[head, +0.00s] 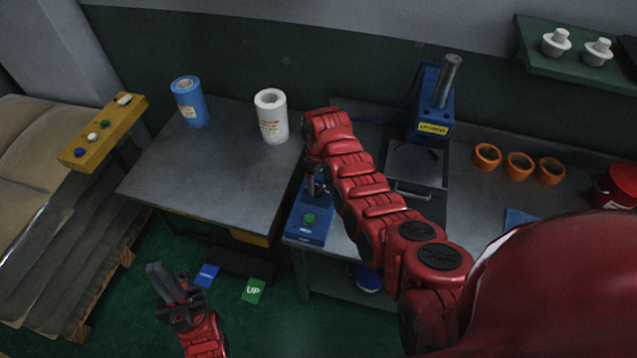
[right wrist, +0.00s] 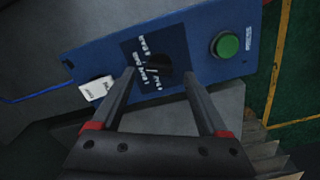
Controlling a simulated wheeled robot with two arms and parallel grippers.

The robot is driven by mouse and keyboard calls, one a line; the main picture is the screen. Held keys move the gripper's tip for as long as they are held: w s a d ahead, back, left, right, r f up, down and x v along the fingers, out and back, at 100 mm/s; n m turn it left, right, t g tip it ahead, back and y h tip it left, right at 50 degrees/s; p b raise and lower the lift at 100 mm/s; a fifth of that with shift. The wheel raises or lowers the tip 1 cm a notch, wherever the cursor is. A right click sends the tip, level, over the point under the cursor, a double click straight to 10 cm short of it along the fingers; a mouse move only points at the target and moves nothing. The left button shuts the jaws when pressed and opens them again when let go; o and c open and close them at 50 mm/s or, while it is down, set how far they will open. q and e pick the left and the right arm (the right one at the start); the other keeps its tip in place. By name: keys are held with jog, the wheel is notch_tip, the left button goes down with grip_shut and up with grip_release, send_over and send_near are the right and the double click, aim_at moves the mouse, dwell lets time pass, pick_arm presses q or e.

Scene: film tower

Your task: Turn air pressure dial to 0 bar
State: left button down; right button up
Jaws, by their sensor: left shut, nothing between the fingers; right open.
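The air pressure dial (right wrist: 158,64) is a dark knob on a black panel with white markings, set in a blue control box (right wrist: 95,50). In the head view the blue box (head: 308,228) sits at the front of the table, and my right gripper hides the dial. My right gripper (right wrist: 159,73) is open, with its fingertips on either side of the dial in the picture. I cannot tell whether they touch it. I cannot read the dial's setting. My right gripper also shows in the head view (head: 316,184). My left gripper (head: 163,276) is shut and empty, low over the green floor.
A green button (head: 309,219) is on the box, beside the dial. A white tag (right wrist: 97,88) hangs at its edge. A blue press (head: 432,110) and orange rings (head: 519,165) stand behind to the right. Blue (head: 189,102) and white (head: 271,117) rolls stand on the left table.

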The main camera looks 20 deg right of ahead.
aim_at(318, 191)
jog(key=shift+f, duration=1.2)
jog(key=shift+f, duration=0.1)
grip_shut()
